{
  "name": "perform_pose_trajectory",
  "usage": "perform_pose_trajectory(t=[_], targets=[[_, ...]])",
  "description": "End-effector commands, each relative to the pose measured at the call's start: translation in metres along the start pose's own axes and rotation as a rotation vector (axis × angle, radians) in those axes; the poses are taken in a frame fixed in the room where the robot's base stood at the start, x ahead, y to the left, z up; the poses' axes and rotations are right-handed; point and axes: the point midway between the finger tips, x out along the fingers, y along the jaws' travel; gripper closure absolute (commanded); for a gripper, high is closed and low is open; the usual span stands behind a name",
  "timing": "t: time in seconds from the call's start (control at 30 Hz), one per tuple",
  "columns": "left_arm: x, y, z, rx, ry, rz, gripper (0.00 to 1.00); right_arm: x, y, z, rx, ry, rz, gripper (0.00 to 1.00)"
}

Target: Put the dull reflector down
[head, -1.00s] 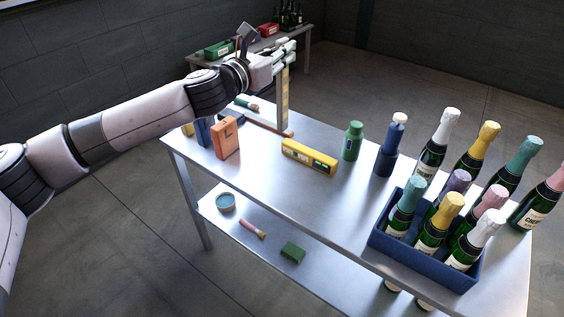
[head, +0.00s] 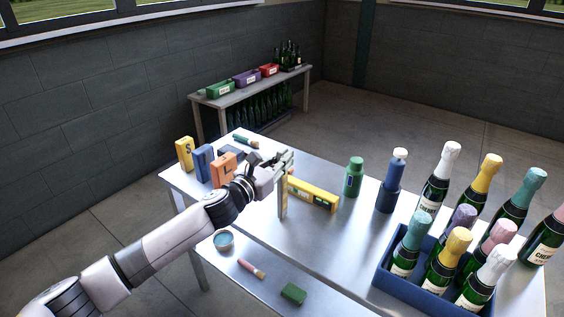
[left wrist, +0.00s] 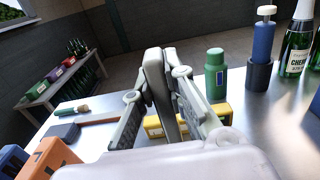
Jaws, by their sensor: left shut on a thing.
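My left gripper (head: 284,166) is over the left half of the steel table and is shut on a narrow, flat, tan-grey bar, which I take to be the dull reflector (head: 283,202). The bar hangs upright below the fingers in the head view, in front of the yellow box. I cannot tell whether its lower end touches the table top. In the left wrist view the reflector (left wrist: 155,75) shows as a dark grey slab between the two fingers (left wrist: 160,100). My right gripper is not in view.
A yellow box (head: 318,196) lies close behind the reflector. An orange box (head: 222,170) and a blue box (head: 203,163) stand left. A green bottle (head: 354,178), a blue holder (head: 388,196) and a blue crate (head: 420,284) of bottles are right. Bare table (head: 320,237) lies in front.

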Motion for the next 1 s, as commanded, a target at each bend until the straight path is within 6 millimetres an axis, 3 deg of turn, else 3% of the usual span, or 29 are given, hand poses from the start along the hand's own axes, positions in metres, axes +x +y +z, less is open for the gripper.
perform_pose_trajectory(t=[0.43, 0.47, 0.73, 1.0], targets=[[0.0001, -0.0001, -0.0073, 0.0, -0.002, -0.001, 1.0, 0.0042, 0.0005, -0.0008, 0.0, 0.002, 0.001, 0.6], [0.0001, 0.0, -0.0067, 0.0, -0.002, -0.001, 0.87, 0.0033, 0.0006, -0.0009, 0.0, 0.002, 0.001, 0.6], [0.0001, -0.0001, -0.0063, 0.0, -0.001, 0.0, 0.69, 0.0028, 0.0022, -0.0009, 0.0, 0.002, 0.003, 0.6], [0.0001, -0.0001, -0.0057, 0.0, -0.002, 0.0, 0.68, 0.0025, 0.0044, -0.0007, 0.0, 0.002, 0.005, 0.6]])
